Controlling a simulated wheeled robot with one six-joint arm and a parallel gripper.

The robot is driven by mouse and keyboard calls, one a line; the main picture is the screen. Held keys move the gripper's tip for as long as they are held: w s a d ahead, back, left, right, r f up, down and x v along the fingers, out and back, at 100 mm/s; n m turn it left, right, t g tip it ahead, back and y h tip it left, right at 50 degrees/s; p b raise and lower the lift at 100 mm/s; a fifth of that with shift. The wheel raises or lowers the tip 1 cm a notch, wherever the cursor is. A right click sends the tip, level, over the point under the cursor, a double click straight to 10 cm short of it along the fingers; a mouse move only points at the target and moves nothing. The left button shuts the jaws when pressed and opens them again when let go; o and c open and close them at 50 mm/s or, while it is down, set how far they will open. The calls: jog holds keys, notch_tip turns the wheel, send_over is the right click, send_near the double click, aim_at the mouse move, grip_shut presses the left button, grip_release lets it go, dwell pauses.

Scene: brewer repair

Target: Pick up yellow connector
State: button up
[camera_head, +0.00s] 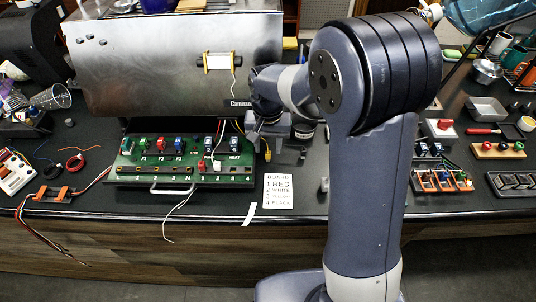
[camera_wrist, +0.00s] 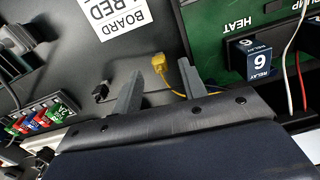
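The yellow connector (camera_wrist: 159,62) lies on the dark countertop in the wrist view, with a yellow wire running from it toward the green board. In the head view a small yellow bit of it (camera_head: 267,154) shows beside the right end of the board. My gripper (camera_wrist: 160,68) is open, its two grey fingers apart. In the wrist view the connector appears between the fingertips and slightly beyond them; I see no contact. In the head view my gripper (camera_head: 283,145) is partly hidden by my arm, just right of the board.
The green board (camera_head: 150,170) with relays and coloured plugs stands to the left, below a metal cylinder (camera_head: 170,65). A printed wiring card (camera_head: 278,190) lies in front. A small black part (camera_wrist: 101,92) lies near the left finger. Terminal blocks (camera_head: 440,181) sit farther right.

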aim_at(268, 156)
jog(key=shift+f, duration=1.05)
grip_shut()
